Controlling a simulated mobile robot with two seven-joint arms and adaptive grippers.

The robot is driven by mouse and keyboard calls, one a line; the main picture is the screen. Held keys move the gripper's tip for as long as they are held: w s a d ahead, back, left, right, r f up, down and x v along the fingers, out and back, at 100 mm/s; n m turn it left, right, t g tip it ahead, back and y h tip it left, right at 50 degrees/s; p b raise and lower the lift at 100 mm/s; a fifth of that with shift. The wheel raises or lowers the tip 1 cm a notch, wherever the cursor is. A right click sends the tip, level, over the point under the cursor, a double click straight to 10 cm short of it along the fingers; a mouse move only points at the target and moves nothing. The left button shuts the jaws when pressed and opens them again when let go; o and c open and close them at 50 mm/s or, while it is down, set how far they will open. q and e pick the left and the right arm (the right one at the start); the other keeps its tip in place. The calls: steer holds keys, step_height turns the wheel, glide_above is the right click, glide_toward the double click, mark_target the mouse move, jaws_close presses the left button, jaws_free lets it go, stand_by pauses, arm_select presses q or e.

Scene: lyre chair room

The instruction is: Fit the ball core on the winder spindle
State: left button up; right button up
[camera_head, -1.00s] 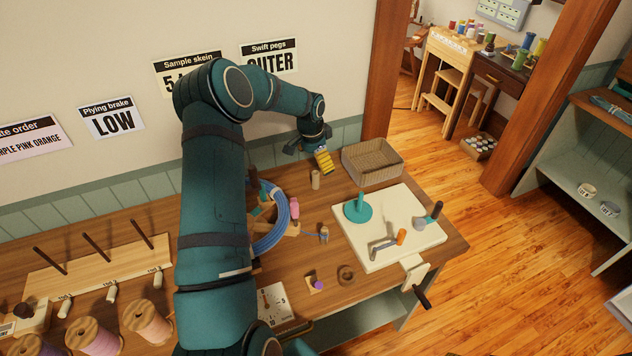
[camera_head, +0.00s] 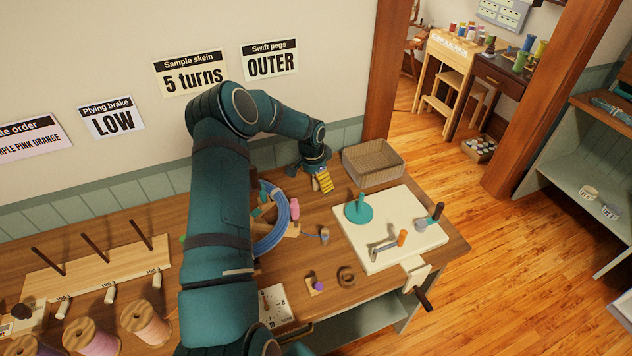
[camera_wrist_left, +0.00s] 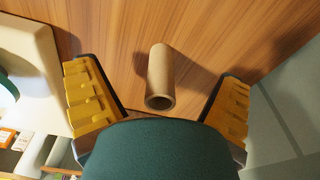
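The ball core (camera_wrist_left: 160,72) is a tan hollow tube standing on the wooden bench, seen from above in the left wrist view. My left gripper (camera_head: 322,181) is open, with its yellow-padded fingers on either side of the core and a gap to each. In the head view the gripper mostly hides the core. The winder is a white board (camera_head: 415,215) at the bench's right end. Its teal spindle (camera_head: 360,201) stands upright from a round teal disc and is bare. My right gripper is not in view.
Small pieces lie mid-bench.

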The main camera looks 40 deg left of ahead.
arm_select(q)
steer(key=c, duration=0.5)
steer(key=shift+c, duration=0.2)
